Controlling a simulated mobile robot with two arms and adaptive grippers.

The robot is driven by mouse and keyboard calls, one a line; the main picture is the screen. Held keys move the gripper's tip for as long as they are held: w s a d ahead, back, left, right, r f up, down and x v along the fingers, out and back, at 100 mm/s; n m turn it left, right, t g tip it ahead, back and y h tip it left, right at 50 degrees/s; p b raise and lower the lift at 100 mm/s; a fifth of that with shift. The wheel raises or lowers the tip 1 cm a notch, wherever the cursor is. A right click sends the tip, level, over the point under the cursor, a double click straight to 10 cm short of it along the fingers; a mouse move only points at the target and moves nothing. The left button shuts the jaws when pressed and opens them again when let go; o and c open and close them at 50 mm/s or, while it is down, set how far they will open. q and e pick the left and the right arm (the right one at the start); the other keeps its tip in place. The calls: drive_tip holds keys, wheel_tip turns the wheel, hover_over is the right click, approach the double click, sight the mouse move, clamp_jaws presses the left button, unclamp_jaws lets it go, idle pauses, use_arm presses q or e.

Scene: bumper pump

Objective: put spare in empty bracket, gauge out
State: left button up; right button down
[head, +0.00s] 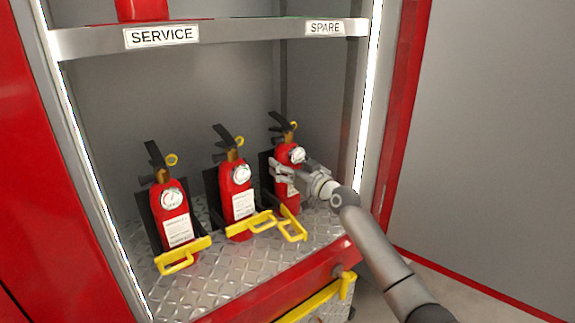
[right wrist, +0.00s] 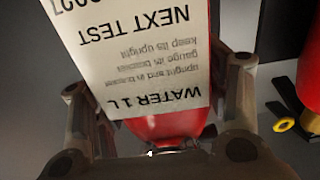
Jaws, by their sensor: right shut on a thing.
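A red extinguisher (head: 288,155) with a black handle, yellow ring and white label stands upright at the right bracket (head: 265,170) on the lower shelf. Its round gauge (head: 297,155) faces outward. My right gripper (head: 284,176) is shut around its body below the gauge. In the right wrist view the fingers flank the white label (right wrist: 130,50), which reads "WATER 1 L" upside down. A yellow strap (head: 292,229) sits at its foot, seemingly swung out; how fully the bottle is seated is unclear. My left gripper is not in view.
Two similar extinguishers, left (head: 172,205) and middle (head: 236,190), stand in brackets with gauges outward and yellow straps in front. The upper shelf (head: 250,32) has SERVICE and SPARE labels; a red bottle (head: 142,9) stands above SERVICE. Cabinet side posts bound the space.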

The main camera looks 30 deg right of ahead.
drive_tip(key=shift+c, duration=1.1)
unclamp_jaws()
drive_tip(key=shift+r, duration=0.2)
drive_tip(key=shift+o, duration=0.3)
drive_tip(key=shift+f, duration=0.1)
drive_tip(key=s, duration=1.2)
drive_tip(key=shift+d, duration=0.45)
drive_tip(key=shift+f, duration=0.15)
